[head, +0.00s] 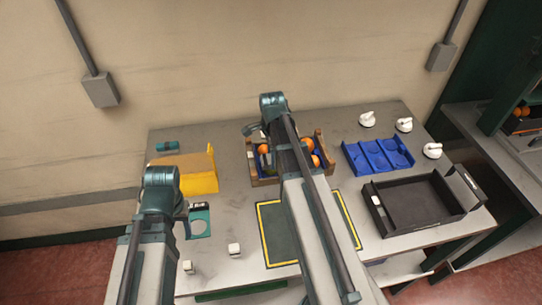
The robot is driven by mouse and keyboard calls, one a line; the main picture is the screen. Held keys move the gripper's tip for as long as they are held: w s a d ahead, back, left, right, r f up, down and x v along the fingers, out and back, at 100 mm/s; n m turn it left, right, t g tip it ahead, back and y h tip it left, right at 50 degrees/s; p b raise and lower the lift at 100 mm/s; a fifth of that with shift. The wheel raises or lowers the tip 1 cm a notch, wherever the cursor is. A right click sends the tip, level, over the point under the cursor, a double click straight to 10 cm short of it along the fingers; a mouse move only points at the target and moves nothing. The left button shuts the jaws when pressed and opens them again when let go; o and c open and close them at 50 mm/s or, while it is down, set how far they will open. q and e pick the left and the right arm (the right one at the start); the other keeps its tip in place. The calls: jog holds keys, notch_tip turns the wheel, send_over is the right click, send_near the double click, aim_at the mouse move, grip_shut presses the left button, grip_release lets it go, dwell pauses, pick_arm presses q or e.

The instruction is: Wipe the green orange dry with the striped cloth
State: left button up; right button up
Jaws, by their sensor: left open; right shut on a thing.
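I make out neither a green orange nor a striped cloth in the head view. Orange-coloured fruit (306,143) shows in a brown wooden crate (322,141) at the middle of the table, partly behind my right arm. My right arm rises across the picture and covers much of the crate. I see no fingers of my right gripper, and anything it holds is hidden.
A blue divided tray (378,156) and a black open tray (431,187) stand on the right. White knob-like things (367,119) line the back right. A yellow-sided box (200,184) is at the left. A yellow-bordered dark mat (275,236) lies in front, partly covered by my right arm.

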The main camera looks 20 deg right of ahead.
jog(key=shift+w+a, duration=0.2)
jog(key=shift+a, duration=0.5)
jog(key=shift+w+a, duration=0.15)
jog(key=shift+a, duration=0.5)
jog(key=shift+d, duration=0.15)
jog(key=shift+s+d, duration=0.2)
jog(key=shift+d, duration=0.45)
jog(key=shift+s+d, duration=0.15)
jog(key=shift+d, duration=0.45)
jog(key=shift+a, duration=0.2)
jog(key=shift+w+a, duration=0.2)
jog(key=shift+a, duration=0.4)
jog(key=shift+w+a, duration=0.15)
jog(key=shift+a, duration=0.45)
jog(key=shift+d, duration=0.15)
jog(key=shift+s+d, duration=0.2)
jog(key=shift+d, duration=0.4)
